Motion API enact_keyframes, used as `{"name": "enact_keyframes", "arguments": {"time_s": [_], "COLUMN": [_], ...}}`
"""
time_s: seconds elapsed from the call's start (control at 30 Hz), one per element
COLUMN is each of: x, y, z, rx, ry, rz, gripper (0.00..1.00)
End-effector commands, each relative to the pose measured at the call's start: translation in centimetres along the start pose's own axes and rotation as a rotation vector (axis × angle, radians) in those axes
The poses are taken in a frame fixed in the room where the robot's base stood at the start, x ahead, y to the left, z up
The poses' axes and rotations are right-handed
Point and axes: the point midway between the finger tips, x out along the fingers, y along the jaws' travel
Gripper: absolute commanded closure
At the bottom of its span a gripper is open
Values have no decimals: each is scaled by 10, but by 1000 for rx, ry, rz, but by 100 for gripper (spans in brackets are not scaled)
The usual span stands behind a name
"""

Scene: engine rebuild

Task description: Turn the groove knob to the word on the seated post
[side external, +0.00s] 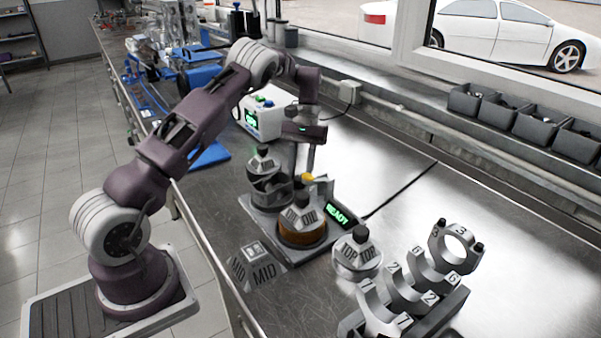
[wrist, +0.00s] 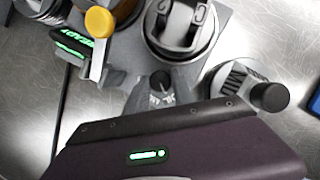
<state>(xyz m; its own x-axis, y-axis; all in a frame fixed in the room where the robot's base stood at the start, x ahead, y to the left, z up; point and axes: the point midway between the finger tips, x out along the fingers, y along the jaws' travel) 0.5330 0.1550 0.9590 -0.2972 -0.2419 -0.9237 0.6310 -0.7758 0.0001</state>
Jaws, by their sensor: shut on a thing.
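My gripper (side external: 308,166) points down behind the piston holder at the fixture. Its fingertips are hidden in the wrist view, where only the purple hand shows along the bottom. A small dark knob, which looks like the groove knob (wrist: 160,81), stands on a grey plate with small lettering, right at the hand's edge. I take the jaws to be shut on it. Its pointing direction is too small to read. A post marked OIL (side external: 302,216), with a black cap and an amber band, stands upright on the fixture base (side external: 262,219). A post marked TOP (side external: 357,257) stands apart on the bench.
A green READY display (side external: 338,214) and a yellow-ended lever (wrist: 98,22) are close beside the knob. A grey piston (wrist: 182,22) stands in its holder. A capped post (wrist: 244,82) is on the other side. A numbered cap rack (side external: 410,290) fills the front right.

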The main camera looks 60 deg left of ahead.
Motion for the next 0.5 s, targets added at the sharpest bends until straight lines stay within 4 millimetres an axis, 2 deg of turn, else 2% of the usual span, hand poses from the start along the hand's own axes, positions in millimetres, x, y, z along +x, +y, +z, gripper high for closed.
{"name": "enact_keyframes", "arguments": {"time_s": [0.5], "x": [-1], "y": [-1], "z": [-1], "rx": [-109], "ry": [4], "rz": [46], "gripper": [100]}}
